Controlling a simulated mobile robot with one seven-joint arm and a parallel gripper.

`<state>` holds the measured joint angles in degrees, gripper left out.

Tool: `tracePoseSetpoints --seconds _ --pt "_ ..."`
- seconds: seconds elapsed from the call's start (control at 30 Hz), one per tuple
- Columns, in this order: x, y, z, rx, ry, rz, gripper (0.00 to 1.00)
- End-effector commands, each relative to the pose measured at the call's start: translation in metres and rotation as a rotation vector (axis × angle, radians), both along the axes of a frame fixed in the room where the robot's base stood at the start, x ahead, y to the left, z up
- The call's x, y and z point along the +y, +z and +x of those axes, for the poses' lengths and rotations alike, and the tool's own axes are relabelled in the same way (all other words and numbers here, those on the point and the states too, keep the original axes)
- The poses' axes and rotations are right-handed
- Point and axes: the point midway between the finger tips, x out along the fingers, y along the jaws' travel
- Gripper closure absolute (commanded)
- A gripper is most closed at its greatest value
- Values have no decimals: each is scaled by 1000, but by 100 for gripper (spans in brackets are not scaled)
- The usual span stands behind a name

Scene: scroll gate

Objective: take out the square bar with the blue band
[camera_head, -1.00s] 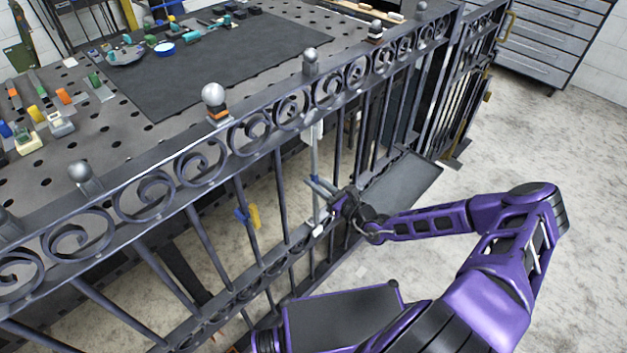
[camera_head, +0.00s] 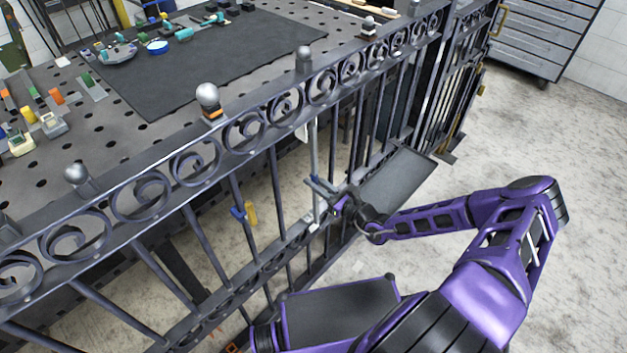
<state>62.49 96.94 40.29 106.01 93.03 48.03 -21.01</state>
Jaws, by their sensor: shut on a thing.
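The dark scroll gate (camera_head: 275,190) crosses the view diagonally, with upright bars below a band of scrolls. My gripper (camera_head: 318,188) is at the gate, right of the middle, shut around a pale grey upright bar (camera_head: 314,155). The bar's top end is near the scroll band and its lower end is near the lower rail.
A perforated workbench (camera_head: 100,160) with a dark mat (camera_head: 220,60) and small tools stands behind the gate. A grey drawer cabinet (camera_head: 545,40) is at the back right. A dark flat plate (camera_head: 398,180) lies right of my gripper. The floor at right is clear.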

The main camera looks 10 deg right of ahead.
Motion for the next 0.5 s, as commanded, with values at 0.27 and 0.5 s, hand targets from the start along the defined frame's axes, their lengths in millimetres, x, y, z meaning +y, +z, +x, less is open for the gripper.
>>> tracePoseSetpoints --seconds 0.27,0.5 --pt "-1 2 0 -4 0 2 100" --pt "-4 3 -4 -4 -1 1 100"
